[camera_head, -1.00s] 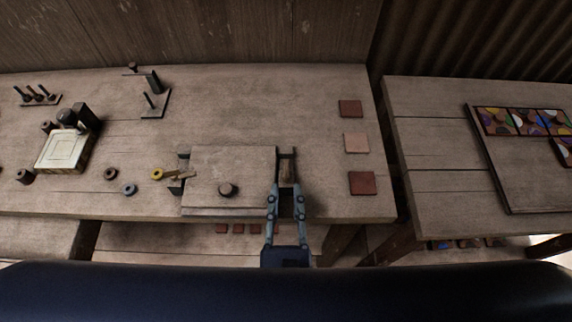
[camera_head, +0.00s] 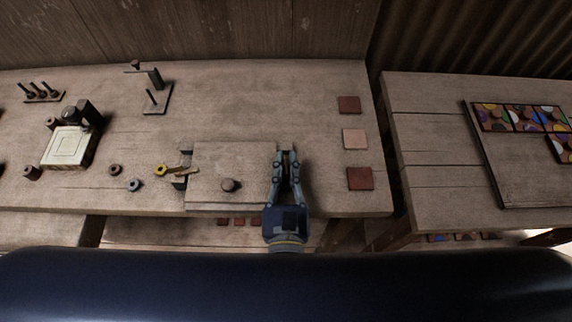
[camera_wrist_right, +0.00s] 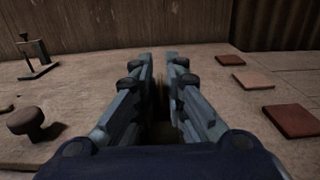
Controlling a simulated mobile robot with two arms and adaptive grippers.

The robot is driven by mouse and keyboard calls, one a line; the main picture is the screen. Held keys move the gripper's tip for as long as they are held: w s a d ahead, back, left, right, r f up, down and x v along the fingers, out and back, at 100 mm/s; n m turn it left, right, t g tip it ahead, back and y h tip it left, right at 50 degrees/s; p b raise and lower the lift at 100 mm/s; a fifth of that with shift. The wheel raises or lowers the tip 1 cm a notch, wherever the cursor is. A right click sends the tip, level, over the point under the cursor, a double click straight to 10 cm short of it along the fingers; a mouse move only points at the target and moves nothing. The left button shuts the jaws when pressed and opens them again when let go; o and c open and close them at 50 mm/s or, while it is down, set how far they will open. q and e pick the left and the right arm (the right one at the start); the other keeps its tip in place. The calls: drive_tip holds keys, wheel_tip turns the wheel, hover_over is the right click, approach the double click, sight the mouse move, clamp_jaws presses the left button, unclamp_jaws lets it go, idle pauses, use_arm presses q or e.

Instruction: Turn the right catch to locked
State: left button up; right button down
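The press (camera_head: 235,165) is a flat wooden-topped block with a round knob (camera_head: 230,185) near its front edge. The right catch sits at its right side and is now mostly hidden by my right gripper (camera_head: 286,154). The fingers reach forward over the catch and have drawn in to a narrow gap around it. In the right wrist view the fingers (camera_wrist_right: 160,62) stand close together, with something brown and dark between them. The left catch (camera_head: 180,172) shows at the press's left side, its lever pointing sideways. My left gripper is not in view.
Three square tiles (camera_head: 354,139) lie right of the press. Rings (camera_head: 134,184) lie to the left, near a boxy fixture (camera_head: 70,147) with a pale top. A metal stand (camera_head: 157,95) is behind. A second table (camera_head: 440,150) with a patterned-tile board stands right, across a gap.

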drive_tip(key=shift+n+y, duration=0.4)
drive_tip(key=shift+y, duration=0.1)
drive_tip(key=n+y, duration=0.1)
drive_tip(key=y, duration=0.2)
drive_tip(key=shift+n, duration=0.4)
drive_tip(key=n+g+y, duration=0.1)
drive_tip(key=n+y, duration=0.1)
drive_tip(key=shift+y, duration=0.4)
drive_tip(key=n+g+y+b, duration=0.2)
drive_tip(key=n+g+y, duration=0.1)
drive_tip(key=y, duration=0.1)
drive_tip(key=shift+f+y, duration=0.1)
drive_tip(key=shift+y, duration=0.2)
drive_tip(key=shift+n+g+y+b, duration=0.9)
drive_tip(key=shift+n+g+y, duration=0.1)
drive_tip(key=shift+n, duration=0.1)
drive_tip(key=n+g+y+b, duration=0.3)
drive_tip(key=n+g+b, duration=0.1)
drive_tip(key=g+b, duration=0.1)
drive_tip(key=shift+g+b, duration=0.3)
drive_tip(key=shift+b, duration=0.15)
drive_tip(key=shift+n+g+y+b, duration=0.5)
drive_tip(key=shift+n+g+b, duration=0.25)
drive_tip(key=shift+g, duration=0.25)
